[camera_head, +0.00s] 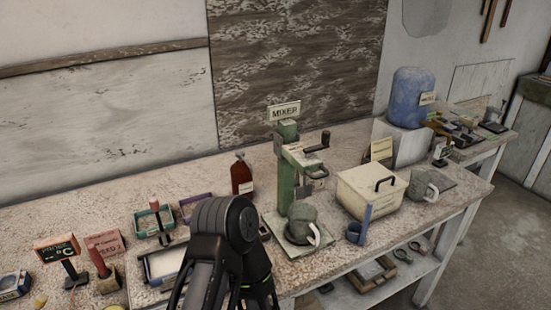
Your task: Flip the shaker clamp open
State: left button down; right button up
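A green upright machine (287,180) with a "MIXER" sign (284,112) stands on the bench near the middle. A dark crank-like lever (318,143) sticks out to the right near its top. A grey-green mug (301,222) with a pale handle sits on its base plate. I cannot tell which part is the shaker clamp, or whether it is open or shut. A dark arm link of mine rises from the bottom edge, left of the machine. I cannot tell which arm it belongs to, and no gripper fingers show.
A red bottle (241,176) stands left. Small trays and signs crowd the left bench.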

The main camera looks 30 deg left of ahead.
aim_at(153, 201)
jog(key=i+j+u, duration=0.1)
jog(key=u, duration=1.75)
jog(key=k+j+u, duration=0.1)
jog(key=u, duration=0.45)
jog(key=k, duration=0.1)
